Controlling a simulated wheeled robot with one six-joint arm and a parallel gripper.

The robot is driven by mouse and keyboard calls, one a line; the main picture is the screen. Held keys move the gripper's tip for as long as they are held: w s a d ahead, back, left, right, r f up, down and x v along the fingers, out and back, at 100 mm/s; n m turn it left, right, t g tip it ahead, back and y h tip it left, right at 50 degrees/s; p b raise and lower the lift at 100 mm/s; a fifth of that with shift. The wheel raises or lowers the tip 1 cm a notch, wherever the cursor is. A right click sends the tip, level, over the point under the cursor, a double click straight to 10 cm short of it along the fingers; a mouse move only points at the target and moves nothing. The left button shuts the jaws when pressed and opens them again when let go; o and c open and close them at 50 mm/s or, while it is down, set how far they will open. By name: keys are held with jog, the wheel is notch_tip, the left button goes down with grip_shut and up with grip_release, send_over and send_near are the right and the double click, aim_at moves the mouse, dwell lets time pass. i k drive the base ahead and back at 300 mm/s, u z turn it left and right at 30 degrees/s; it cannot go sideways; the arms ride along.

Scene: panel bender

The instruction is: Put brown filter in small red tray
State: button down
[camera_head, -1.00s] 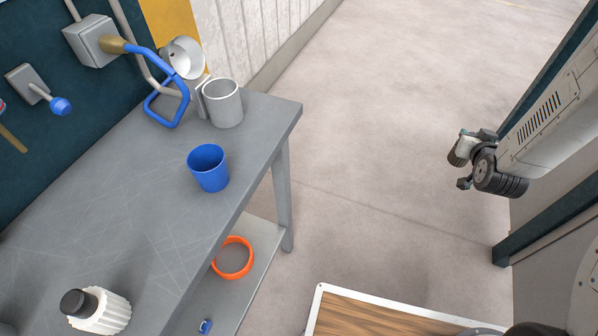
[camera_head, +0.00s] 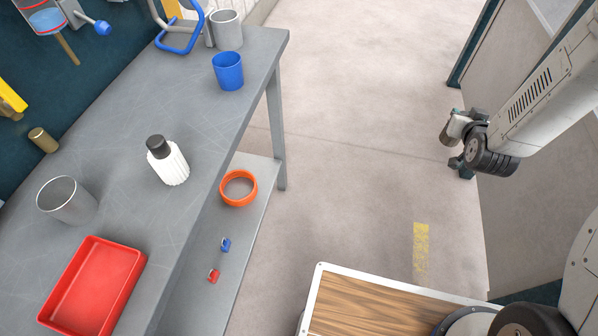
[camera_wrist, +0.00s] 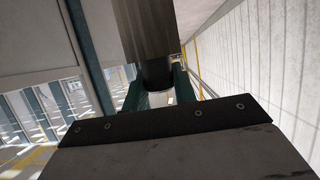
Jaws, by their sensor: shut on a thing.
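The brown filter (camera_wrist: 148,35) shows in the wrist view as a dull grey-brown, ribbed cylinder with a dark cap, between the teal fingers of my gripper (camera_wrist: 160,95). My gripper (camera_head: 455,140) is shut on it, at the right of the head view, over the floor and well away from the bench. In the head view the filter is small and partly hidden by the wrist. The red tray (camera_head: 131,262) is rectangular and shallow, and lies empty on the bench at the lower left.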

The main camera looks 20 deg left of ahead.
aim_at(98, 288)
jog(key=u, duration=0.6)
jog(key=k, duration=0.95)
jog(key=u, duration=0.75)
